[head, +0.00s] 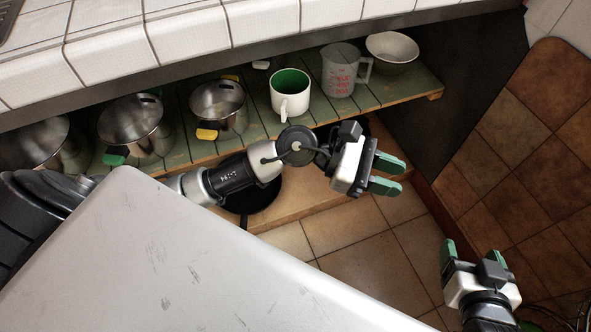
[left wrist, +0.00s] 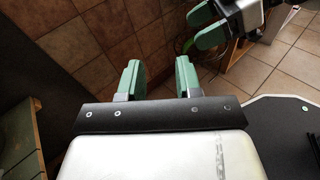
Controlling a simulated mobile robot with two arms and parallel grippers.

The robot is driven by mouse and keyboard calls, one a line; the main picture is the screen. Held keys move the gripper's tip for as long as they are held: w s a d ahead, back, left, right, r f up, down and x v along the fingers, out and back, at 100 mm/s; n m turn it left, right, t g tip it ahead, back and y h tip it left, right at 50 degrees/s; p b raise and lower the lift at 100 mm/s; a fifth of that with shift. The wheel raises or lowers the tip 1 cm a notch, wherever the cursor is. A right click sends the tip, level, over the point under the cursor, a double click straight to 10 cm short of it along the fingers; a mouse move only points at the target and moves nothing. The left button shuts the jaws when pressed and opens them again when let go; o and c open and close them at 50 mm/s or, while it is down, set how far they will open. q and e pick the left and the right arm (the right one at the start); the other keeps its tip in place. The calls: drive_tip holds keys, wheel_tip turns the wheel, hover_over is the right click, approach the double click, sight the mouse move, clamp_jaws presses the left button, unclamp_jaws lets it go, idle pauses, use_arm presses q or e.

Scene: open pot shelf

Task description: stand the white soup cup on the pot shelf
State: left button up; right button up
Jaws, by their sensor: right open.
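The white soup cup (head: 290,103), white outside and green inside, stands upright on the green slatted pot shelf (head: 432,88), between a steel pot and a measuring jug. Its handle faces the front edge. My left gripper (head: 386,174) is in front of the shelf, to the right of and below the cup in the head view, apart from it. In the left wrist view its green fingers (left wrist: 159,80) are spread with nothing between them. My right gripper (head: 474,254) is open and empty over the floor at lower right; it also shows in the left wrist view (left wrist: 205,25).
A measuring jug (head: 339,75) with red marks and a pale bowl (head: 392,50) stand right of the cup. Several steel pots (head: 218,106) stand left of it. A white tiled counter (head: 190,40) overhangs the shelf. A brown tiled wall (head: 515,150) bounds the right.

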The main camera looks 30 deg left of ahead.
use_arm(q)
drive_tip(key=a+r+n+t+h, duration=0.1)
drive_tip(key=a+r+n+t, duration=0.1)
drive_tip(key=r+n+t, duration=0.5)
drive_tip(key=a+r+n+t, duration=0.15)
drive_tip(key=n+t, duration=0.35)
drive_tip(key=n, duration=0.6)
drive_tip(key=w+a+f+n+t+y, duration=0.1)
drive_tip(key=a+f+n+t+y, duration=0.2)
drive_tip(key=n+y, duration=0.5)
drive_tip(key=w+a+f+n+t+y, duration=0.15)
drive_tip(key=a+n+y, duration=0.3)
drive_tip(key=n, duration=0.75)
drive_tip(key=s+a+f+n+g+y, duration=0.2)
drive_tip(key=s+a+f+n+g, duration=0.2)
drive_tip(key=f+n, duration=0.5)
drive_tip(key=s+n+g, duration=0.2)
drive_tip(key=s+n, duration=0.1)
drive_tip(key=shift+s+a+f+g, duration=0.15)
drive_tip(key=shift+a+f+g, duration=0.05)
drive_tip(key=shift+f+g, duration=0.15)
